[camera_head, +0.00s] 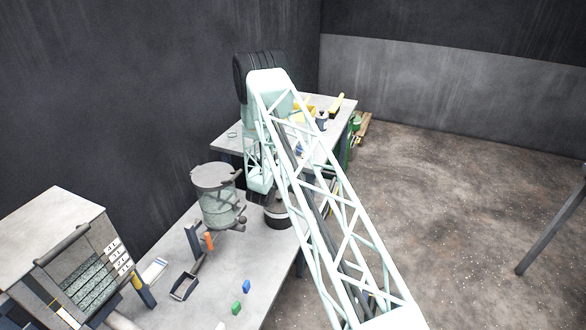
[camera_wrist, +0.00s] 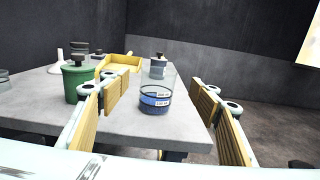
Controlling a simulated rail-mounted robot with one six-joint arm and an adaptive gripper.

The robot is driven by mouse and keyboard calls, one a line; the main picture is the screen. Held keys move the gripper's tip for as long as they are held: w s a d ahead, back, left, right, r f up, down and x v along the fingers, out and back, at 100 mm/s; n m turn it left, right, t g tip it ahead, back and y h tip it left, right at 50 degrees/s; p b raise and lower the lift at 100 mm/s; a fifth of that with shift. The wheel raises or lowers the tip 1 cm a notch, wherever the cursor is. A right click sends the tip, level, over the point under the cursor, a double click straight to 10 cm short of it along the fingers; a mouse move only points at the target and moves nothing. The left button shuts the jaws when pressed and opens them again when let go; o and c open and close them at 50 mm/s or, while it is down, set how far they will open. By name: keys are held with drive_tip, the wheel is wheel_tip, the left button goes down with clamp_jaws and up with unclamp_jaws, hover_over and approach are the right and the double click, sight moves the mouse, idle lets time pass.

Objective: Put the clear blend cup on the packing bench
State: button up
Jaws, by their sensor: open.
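A clear cup (camera_wrist: 158,86) with dark blue contents and a white label stands upright near the front edge of a grey bench (camera_wrist: 50,123) in the wrist view. My gripper (camera_wrist: 161,88) is open, with one yellow-padded finger on each side of the cup. Gaps show between the cup and both fingers. In the head view my arm lattice hides most of the gripper; a small blue patch (camera_head: 299,149), perhaps the cup's contents, shows at the far bench (camera_head: 229,139). No sign shows which bench is the packing bench.
On the cup's bench are a green jar (camera_wrist: 76,84), a yellow scoop-like tray (camera_wrist: 122,62) and a grey lidded container (camera_wrist: 158,66). A nearer bench (camera_head: 206,284) carries a sieve machine (camera_head: 215,200), a dark-handled tool (camera_head: 184,286) and small blocks. Open floor lies right.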

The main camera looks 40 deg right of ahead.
drive_tip(key=s+r+m+g+h, duration=0.1)
drive_tip(key=s+r+m+g, duration=0.25)
drive_tip(key=s+r, duration=0.45)
drive_tip(key=s+r+m+g, duration=0.3)
drive_tip(key=r+m, duration=0.1)
drive_tip(key=r, duration=0.8)
drive_tip(key=s+a+r+m+g+y, duration=0.1)
drive_tip(key=s+a+r+m+g, duration=0.2)
drive_tip(key=s+r, duration=0.5)
drive_tip(key=s+a+r+m+g+y, duration=0.15)
drive_tip(key=s+a+r+m, duration=0.35)
drive_tip(key=s, duration=0.6)
drive_tip(key=s+a+r+m+y, duration=0.2)
drive_tip(key=s+a+r+y, duration=0.1)
drive_tip(key=s+a, duration=0.45)
drive_tip(key=s+a+r+m+y, duration=0.2)
drive_tip(key=s+a+y, duration=0.1)
drive_tip(key=s+a, duration=0.5)
drive_tip(key=s+a+m+t+y, duration=0.2)
drive_tip(key=s+a+y, duration=0.2)
drive_tip(key=s+a, duration=0.4)
drive_tip(key=s+a+r+m+t+y, duration=0.1)
drive_tip(key=s+a+m+t+y, duration=0.1)
drive_tip(key=s+a, duration=0.7)
drive_tip(key=a+t+y, duration=0.1)
drive_tip(key=a+y, duration=0.1)
drive_tip(key=a, duration=0.6)
drive_tip(key=shift+s+a+m+t, duration=0.15)
drive_tip(key=shift+s+m+t, duration=0.15)
drive_tip(key=shift+m, duration=0.05)
